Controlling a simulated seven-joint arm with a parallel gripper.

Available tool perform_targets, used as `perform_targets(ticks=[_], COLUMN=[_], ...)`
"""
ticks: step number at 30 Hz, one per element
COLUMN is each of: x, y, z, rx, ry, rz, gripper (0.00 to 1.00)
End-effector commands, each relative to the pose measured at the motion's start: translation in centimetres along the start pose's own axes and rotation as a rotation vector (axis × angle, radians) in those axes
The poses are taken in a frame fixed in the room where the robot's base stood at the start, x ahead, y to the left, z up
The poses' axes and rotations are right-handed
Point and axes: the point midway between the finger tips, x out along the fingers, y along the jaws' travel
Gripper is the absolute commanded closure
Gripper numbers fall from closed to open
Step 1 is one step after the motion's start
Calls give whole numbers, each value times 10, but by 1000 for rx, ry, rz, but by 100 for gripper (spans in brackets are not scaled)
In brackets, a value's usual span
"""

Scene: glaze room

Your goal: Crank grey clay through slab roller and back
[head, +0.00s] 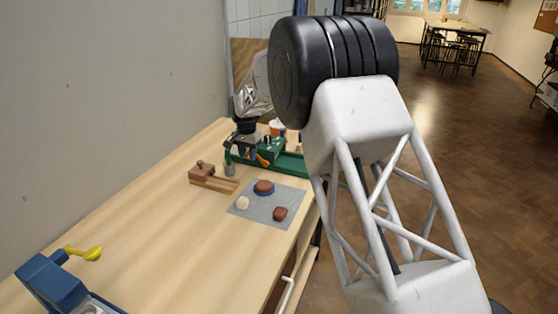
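A green machine (290,163) with a long flat bed and an orange handle (262,160) stands at the far end of the bench; it looks like the slab roller. My gripper (238,150) points down at its left end, close to it. The fingers are small and dark here, and I cannot tell whether they are open, shut or touching a part. I cannot make out any grey clay. My own arm covers the right part of the green machine.
On the wooden bench (150,228) lies a grey mat (260,218) with a cream ball (242,203), a red-brown lump (280,213) and a blue disc bearing a brown piece (264,186). A wooden tool (212,178) lies beside it. A blue device (55,285) with a yellow handle (84,254) stands nearest. A wall bounds the left.

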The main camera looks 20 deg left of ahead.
Motion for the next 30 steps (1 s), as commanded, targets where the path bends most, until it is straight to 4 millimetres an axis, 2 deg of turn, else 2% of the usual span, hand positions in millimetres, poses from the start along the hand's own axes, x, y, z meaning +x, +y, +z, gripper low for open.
perform_targets(ticks=[18, 30], x=[-13, -14], y=[28, 29], z=[0, 0], rx=[1, 0], ry=[-1, -1], rz=[1, 1], gripper=[66, 66])
